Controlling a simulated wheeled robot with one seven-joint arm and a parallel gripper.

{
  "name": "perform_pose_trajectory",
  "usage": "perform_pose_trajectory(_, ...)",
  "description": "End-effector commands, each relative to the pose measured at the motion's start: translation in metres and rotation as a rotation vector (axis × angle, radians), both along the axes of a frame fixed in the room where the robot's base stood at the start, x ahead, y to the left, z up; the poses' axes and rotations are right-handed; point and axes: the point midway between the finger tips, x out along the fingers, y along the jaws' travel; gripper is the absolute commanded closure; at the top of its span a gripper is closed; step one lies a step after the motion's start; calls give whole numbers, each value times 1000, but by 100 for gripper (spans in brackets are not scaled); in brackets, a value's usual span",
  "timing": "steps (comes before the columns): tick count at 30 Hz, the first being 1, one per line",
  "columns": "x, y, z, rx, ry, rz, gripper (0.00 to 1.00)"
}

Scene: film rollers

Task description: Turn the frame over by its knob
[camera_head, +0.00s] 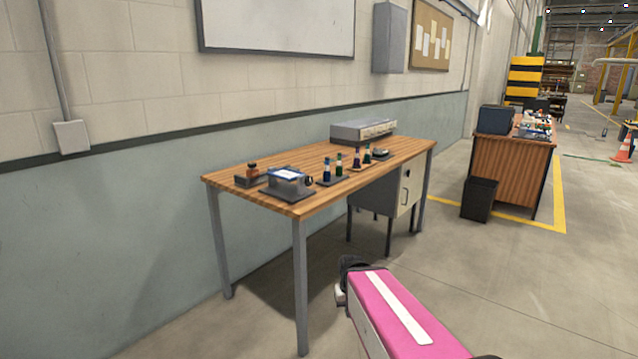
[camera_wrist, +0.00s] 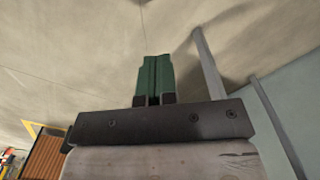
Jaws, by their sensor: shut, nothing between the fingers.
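The frame (camera_head: 287,177) appears to be the small blue-and-white piece on a dark base near the front left of the wooden table (camera_head: 340,150). A dark round knob (camera_head: 309,181) shows at its right side. My gripper (camera_wrist: 155,62) shows in the wrist view with its two green fingers pressed together and nothing between them. The wrist view shows floor and table legs beyond the fingers, not the frame. In the head view my pink arm is in front of the table, low and apart from it; the fingertips are not clear there.
Several small bottles (camera_head: 339,165) stand right of the frame. A dark tray (camera_head: 252,178) with a reddish-brown item is at its left. A grey instrument (camera_head: 362,130) sits at the back. A cabinet (camera_head: 385,195) is under the table. The floor in front is clear.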

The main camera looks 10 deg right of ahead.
Motion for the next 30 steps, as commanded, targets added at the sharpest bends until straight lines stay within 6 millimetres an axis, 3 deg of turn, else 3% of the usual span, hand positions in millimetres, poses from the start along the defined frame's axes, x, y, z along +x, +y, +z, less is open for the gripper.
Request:
perform_pose_trajectory(9,0,0,0,0,0,0,100)
perform_pose_trajectory(11,0,0,0,1,0,1,84)
perform_pose_trajectory(16,16,8,5,67,-29,32,29)
perform_pose_trajectory(23,81,37,38,327,-203,171,29)
perform_pose_trajectory(26,117,49,65,450,-331,243,29)
perform_pose_trajectory(30,170,58,115,602,-558,335,29)
